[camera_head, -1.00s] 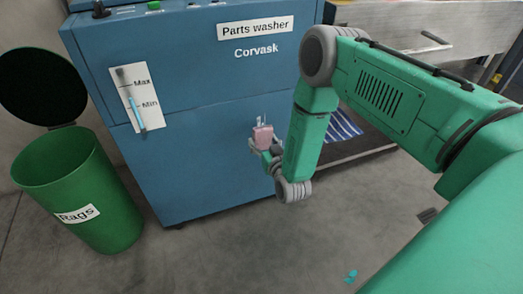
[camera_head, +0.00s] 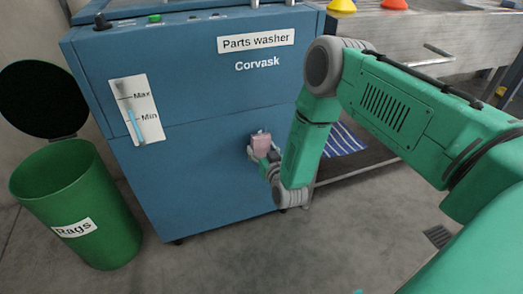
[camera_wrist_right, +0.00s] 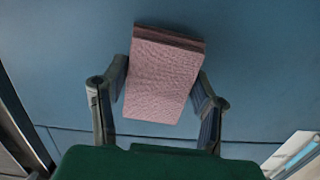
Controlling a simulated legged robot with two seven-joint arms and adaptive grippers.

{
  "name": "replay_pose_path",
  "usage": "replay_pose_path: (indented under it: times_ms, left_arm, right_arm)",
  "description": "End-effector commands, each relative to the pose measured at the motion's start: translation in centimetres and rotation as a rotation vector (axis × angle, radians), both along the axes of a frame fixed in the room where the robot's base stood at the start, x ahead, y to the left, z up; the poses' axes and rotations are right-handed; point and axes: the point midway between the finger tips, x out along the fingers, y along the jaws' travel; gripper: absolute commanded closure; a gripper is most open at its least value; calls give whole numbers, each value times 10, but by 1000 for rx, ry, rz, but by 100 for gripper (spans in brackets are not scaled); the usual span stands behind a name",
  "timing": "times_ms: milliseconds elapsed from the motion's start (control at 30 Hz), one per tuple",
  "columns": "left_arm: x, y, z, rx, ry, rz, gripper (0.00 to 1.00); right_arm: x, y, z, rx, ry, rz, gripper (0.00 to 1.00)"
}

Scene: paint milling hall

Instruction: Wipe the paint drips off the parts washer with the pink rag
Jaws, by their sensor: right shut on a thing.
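The blue parts washer (camera_head: 215,165) stands in front of me, with its name label high on its front. My right gripper (camera_head: 262,155) is at the washer's lower front, shut on the folded pink rag (camera_head: 260,141). In the right wrist view the rag (camera_wrist_right: 162,75) sits between the two fingers of my right gripper (camera_wrist_right: 157,100), close to the blue panel. I cannot tell whether it touches. Its far edge looks darker. No paint drips show on the visible front now; the rag and gripper hide part of the panel. My left gripper is not in view.
A green rags bin (camera_head: 78,205) with its dark lid (camera_head: 42,100) raised stands left of the washer. A metal bench (camera_head: 430,40) holding yellow and red items is at the back right. A blue-striped cloth (camera_head: 343,140) lies beneath it. Floor in front is clear.

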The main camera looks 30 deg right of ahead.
Motion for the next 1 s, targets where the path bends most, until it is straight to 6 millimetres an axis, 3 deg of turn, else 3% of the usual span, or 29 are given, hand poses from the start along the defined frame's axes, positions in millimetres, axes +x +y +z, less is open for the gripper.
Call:
replay_pose_path:
  times_ms: [1000]
  left_arm:
    - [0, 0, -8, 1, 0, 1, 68]
  right_arm:
    - [19, -4, -1, 2, -1, 1, 70]
